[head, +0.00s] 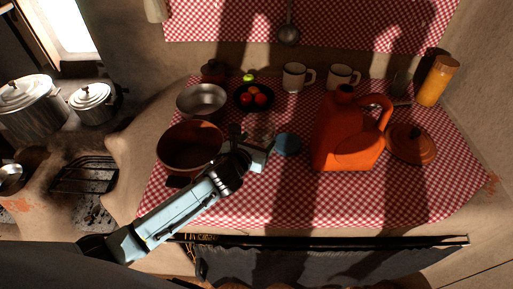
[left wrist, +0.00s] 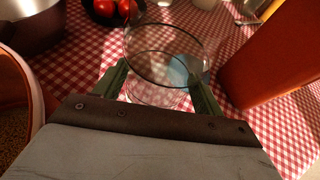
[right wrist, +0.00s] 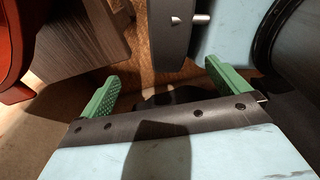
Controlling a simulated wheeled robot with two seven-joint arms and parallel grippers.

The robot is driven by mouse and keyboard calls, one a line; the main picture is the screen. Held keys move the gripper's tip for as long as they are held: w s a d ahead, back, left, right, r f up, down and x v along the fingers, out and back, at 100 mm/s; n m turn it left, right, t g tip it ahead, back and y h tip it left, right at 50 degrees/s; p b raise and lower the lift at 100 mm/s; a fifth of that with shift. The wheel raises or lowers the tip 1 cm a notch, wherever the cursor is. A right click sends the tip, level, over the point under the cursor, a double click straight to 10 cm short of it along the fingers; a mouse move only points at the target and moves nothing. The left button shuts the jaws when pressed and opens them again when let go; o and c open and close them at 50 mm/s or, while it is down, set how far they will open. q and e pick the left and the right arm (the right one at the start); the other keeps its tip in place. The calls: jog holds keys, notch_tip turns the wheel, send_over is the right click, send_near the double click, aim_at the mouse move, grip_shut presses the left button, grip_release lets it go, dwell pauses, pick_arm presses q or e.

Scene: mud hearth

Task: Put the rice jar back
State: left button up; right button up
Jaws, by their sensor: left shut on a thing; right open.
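A clear glass jar (left wrist: 160,65) stands between the fingers of my left gripper (left wrist: 160,85), which is shut on it in the left wrist view. It looks empty and open-topped; I take it for the rice jar. In the head view my left gripper (head: 262,147) is over the checked cloth, and the jar barely shows there. I cannot tell whether the jar touches the cloth. A blue disc (head: 287,144), perhaps a lid, lies just right of the gripper. My right gripper (right wrist: 165,90) is open and empty in the right wrist view, outside the head view.
A brown pot (head: 190,147) with grainy contents is left of the gripper. A metal bowl (head: 202,100) and a dark plate of tomatoes (head: 255,97) are behind. An orange jug (head: 345,135) and a lidded clay dish (head: 410,144) stand right. The cloth's front (head: 290,200) is clear.

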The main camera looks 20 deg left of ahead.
pick_arm(q)
jog(key=shift+f, duration=0.75)
jog(key=o, duration=1.2)
jog(key=shift+f, duration=0.2)
jog(key=shift+r, duration=0.1)
jog(key=shift+s+r, duration=0.1)
jog(key=shift+r, duration=0.05)
jog(key=p+v, duration=0.2)
jog(key=v, duration=0.9)
jog(key=shift+s+a+r, duration=0.15)
jog(key=shift+s, duration=0.25)
